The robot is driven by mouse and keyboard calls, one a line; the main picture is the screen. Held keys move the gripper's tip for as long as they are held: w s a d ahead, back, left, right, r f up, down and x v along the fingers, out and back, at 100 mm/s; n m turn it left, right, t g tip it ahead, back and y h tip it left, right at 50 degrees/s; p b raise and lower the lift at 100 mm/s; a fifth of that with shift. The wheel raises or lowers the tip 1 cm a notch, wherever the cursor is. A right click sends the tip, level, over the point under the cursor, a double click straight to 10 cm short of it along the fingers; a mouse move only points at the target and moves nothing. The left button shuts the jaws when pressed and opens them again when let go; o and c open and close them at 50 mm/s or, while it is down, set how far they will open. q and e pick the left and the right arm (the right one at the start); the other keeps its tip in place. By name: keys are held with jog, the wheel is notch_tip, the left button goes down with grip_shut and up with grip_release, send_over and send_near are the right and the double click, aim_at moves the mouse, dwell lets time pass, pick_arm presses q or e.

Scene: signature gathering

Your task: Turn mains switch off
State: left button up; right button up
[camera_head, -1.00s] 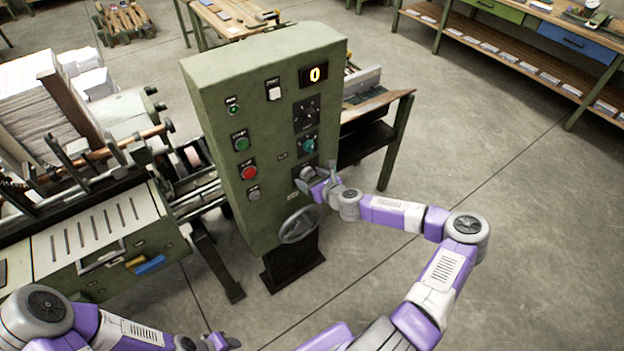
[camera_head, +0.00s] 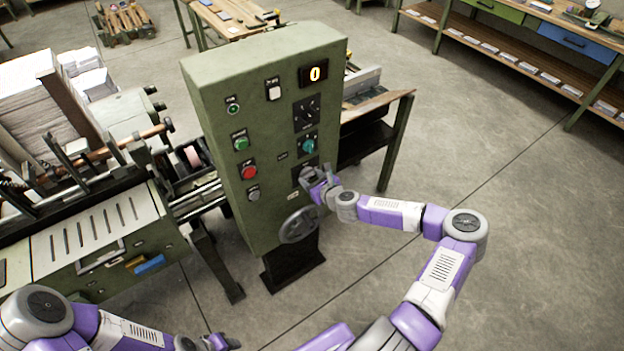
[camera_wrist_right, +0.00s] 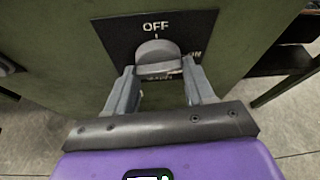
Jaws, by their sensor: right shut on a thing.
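The mains switch (camera_wrist_right: 157,57) is a grey rotary knob on a black plate (camera_wrist_right: 115,32) low on the front of the green control cabinet (camera_head: 270,200). In the right wrist view its white pointer mark points up to the word OFF. My right gripper (camera_wrist_right: 158,75) has a finger on each side of the knob and is shut on it. In the head view my right gripper (camera_head: 310,178) is at the cabinet and hides most of the switch. My left gripper (camera_head: 222,342) is at the bottom edge, away from the cabinet; its jaws are too small to judge.
The cabinet also carries a lit display (camera_head: 314,74) reading 0, a red button (camera_head: 249,172), a green button (camera_head: 241,144) and a teal knob (camera_head: 308,146). A handwheel (camera_head: 299,225) sits just below the right gripper. A machine with paper stacks stands at the left. Floor at the right is clear.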

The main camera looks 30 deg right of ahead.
jog(key=shift+a+f+n+t+h+b, duration=0.1)
jog(key=shift+n+t+h+b, duration=0.7)
jog(key=shift+n+b, duration=1.2)
jog(key=shift+d+n+t+h+b, duration=0.1)
jog(key=shift+n+t+h+b, duration=0.3)
jog(key=shift+n+h+b, duration=1.4)
jog(key=shift+a+f+n+t+h+b, duration=0.1)
jog(key=shift+n+t+h+b, duration=0.35)
jog(key=shift+n+b, duration=1.65)
jog(key=shift+r+n+p, duration=0.1)
jog(key=shift+n+p, duration=0.4)
jog(key=shift+p, duration=0.05)
jog(key=o, duration=1)
jog(key=shift+s, duration=0.15)
jog(key=p+v, duration=0.1)
jog(key=v, duration=0.6)
jog(key=shift+s, duration=0.2)
jog(key=shift+a, duration=0.1)
